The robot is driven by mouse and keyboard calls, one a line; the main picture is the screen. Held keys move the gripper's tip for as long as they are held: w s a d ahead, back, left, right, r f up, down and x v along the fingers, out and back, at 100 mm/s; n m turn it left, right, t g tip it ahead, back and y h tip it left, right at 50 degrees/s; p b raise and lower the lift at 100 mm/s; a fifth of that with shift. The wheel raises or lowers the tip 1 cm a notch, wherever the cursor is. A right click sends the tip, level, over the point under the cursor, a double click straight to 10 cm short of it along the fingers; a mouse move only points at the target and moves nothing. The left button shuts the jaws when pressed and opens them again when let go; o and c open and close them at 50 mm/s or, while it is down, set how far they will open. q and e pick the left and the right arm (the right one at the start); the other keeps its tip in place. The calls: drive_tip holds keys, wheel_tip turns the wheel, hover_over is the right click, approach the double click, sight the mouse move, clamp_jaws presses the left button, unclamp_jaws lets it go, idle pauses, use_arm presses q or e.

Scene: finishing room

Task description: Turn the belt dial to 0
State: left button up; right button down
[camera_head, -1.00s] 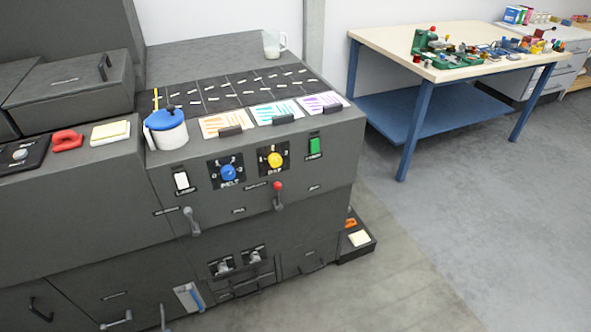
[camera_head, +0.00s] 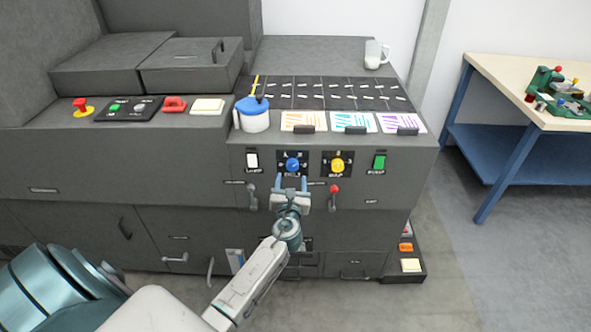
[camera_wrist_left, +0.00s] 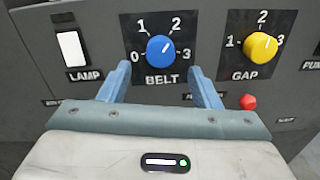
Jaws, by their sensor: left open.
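The belt dial (camera_head: 292,165) is a blue round knob on a black plate on the grey machine's front. In the left wrist view the belt dial (camera_wrist_left: 160,49) has marks 0 at left, 1, 2 and 3 at right. Its light pointer line slants up and right, seemingly toward 2. My left gripper (camera_head: 291,183) is open and empty, just below and in front of the dial. In the wrist view its blue fingers (camera_wrist_left: 159,75) stand apart, to the lower left and lower right of the knob. No contact with the knob shows. My right gripper is out of view.
The yellow gap dial (camera_head: 337,166) sits close to the right. A white lamp switch (camera_head: 252,161) is to the left and a green switch (camera_head: 379,162) farther right. A red-tipped lever (camera_head: 334,190) and a grey lever (camera_head: 252,197) project below the dials.

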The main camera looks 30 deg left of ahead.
sight(292, 168)
use_arm(q)
drive_tip(key=x, duration=0.4)
drive_tip(key=shift+w, duration=0.2)
drive_tip(key=shift+w+a, duration=0.35)
drive_tip(key=shift+w, duration=0.15)
drive_tip(key=c, duration=1)
